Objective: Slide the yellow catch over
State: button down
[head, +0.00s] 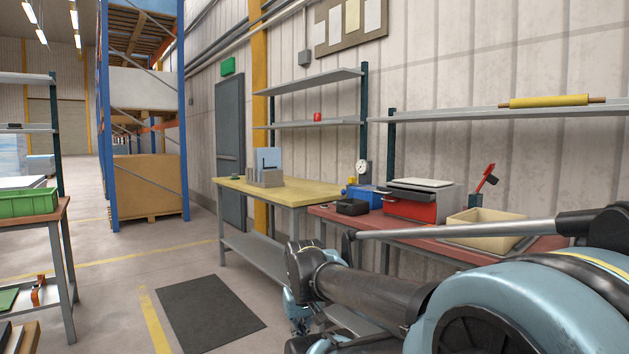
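I cannot make out a yellow catch for certain. A small yellow part (351,181) shows beside a blue unit (366,197) on the red-topped bench (330,214), too small to tell what it is. My arm reaches in from the right and bends down near the middle. What looks like my gripper (299,322) hangs below the bend, over the floor and apart from the bench. Its fingers are too small and partly hidden to tell whether they are open or shut.
A red toolbox (411,207), a black box (352,207) and a beige bin (484,231) stand on the red bench. A yellow-topped bench (310,193) stands behind. A bench with a green crate (28,203) is at left. The floor around the dark mat (210,315) is clear.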

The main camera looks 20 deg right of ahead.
aim_at(353, 180)
jog(key=u, duration=0.15)
jog(key=k, duration=0.35)
jog(key=u, duration=0.15)
jog(key=i, duration=1.7)
jog(key=z, duration=1)
jog(key=i, duration=0.5)
jog(key=z, duration=0.4)
